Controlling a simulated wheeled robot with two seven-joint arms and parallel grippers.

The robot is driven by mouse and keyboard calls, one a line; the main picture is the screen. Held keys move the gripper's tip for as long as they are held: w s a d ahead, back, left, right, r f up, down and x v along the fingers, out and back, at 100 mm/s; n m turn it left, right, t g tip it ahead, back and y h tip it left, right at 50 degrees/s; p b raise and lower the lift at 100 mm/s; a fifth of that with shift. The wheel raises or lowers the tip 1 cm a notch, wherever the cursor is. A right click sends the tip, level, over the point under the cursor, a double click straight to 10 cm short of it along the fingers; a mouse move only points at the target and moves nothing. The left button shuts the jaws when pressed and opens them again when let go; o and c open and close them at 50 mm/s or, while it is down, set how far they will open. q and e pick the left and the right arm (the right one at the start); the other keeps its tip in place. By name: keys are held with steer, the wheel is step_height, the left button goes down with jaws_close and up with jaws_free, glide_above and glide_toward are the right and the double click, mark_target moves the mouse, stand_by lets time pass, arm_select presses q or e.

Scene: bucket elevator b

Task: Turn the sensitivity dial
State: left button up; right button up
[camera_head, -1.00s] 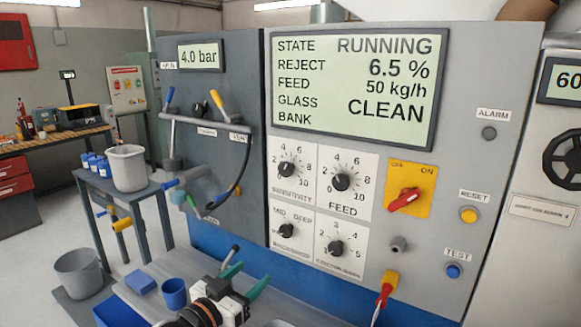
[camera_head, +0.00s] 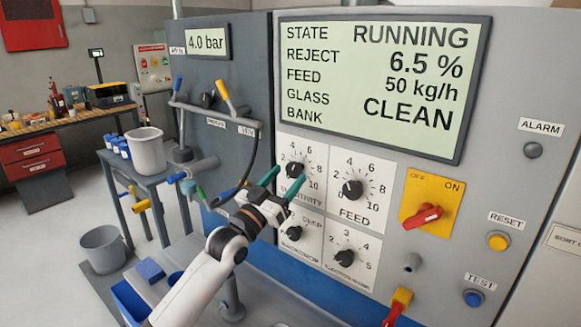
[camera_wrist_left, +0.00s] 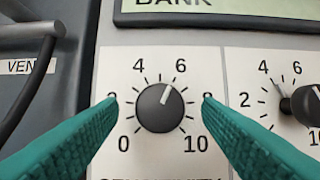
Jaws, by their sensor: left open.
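The sensitivity dial (camera_head: 295,170) is a black round knob on a white scale plate marked 0 to 10, at the upper left of the dial group. My left gripper (camera_head: 282,180) has green fingers and is open just in front of the dial. In the left wrist view its fingertips (camera_wrist_left: 160,101) lie on either side of the knob with gaps, apparently not touching it. My right gripper is not in view.
The feed dial (camera_head: 352,190) is close on the right, with two more dials below. A red switch on a yellow plate (camera_head: 428,205) is further right. The display (camera_head: 375,80) above reads RUNNING. A black cable (camera_head: 245,165) hangs to the left.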

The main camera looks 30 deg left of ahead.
arm_select(q)
steer(key=shift+w+r, duration=0.35)
steer(key=shift+w, duration=0.15)
steer(key=shift+w+r, duration=0.1)
steer(key=shift+w, duration=0.3)
steer(key=shift+w+d, duration=0.1)
steer(key=c, duration=1)
steer(key=shift+m+h+b, duration=0.3)
steer(key=shift+m+h, duration=0.1)
steer(key=shift+m, duration=0.3)
steer(key=shift+m+h+b, duration=0.35)
steer(key=shift+m+h, duration=0.25)
steer(key=shift+m, duration=0.5)
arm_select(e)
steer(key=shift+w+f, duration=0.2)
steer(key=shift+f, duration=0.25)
arm_select(q)
steer(key=o, duration=1)
